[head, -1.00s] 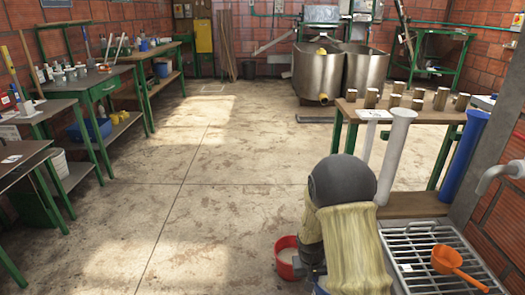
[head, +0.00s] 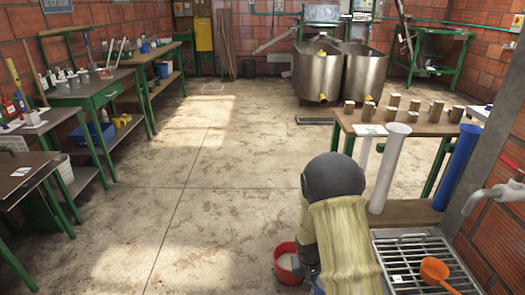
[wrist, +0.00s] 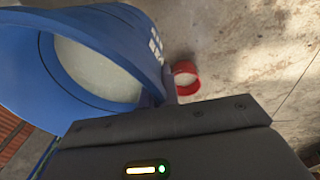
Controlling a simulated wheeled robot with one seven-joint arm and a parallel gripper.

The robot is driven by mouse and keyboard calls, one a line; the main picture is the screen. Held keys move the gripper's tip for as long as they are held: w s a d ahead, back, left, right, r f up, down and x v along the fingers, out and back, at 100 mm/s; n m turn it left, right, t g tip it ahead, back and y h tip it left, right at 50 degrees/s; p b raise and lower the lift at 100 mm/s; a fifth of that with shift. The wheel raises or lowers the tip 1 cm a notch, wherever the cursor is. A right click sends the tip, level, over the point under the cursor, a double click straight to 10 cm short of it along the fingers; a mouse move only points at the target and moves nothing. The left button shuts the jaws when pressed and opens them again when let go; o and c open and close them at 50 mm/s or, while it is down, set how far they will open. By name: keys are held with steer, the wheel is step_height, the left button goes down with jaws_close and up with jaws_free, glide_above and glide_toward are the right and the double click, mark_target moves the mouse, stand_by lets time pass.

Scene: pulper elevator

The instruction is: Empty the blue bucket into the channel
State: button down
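The blue bucket (wrist: 28,52) fills the upper left of the wrist view, close to my gripper, with pale grey-white contents (wrist: 97,70) inside. A finger of my gripper (wrist: 168,86) lies against the outside of the bucket wall near the rim; the other finger is hidden, but the gripper appears shut on this wall. The bucket looks raised above the floor. In the head view my cream-sleeved forearm covers nearly all of the bucket and the gripper. I cannot tell which part is the channel; a metal grate (head: 412,245) lies to the right of my arm.
A red bucket (head: 284,264) stands on the floor beside my arm; it also shows in the wrist view (wrist: 186,80). An orange scoop (head: 435,270) lies on the grate. The central floor is open.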

step_height(320, 180, up, 20)
steer(key=s+p, duration=0.1)
steer(key=p, duration=2.4)
steer(key=shift+s+p, duration=0.3)
steer(key=shift+s, duration=0.05)
steer(key=shift+f, duration=0.1)
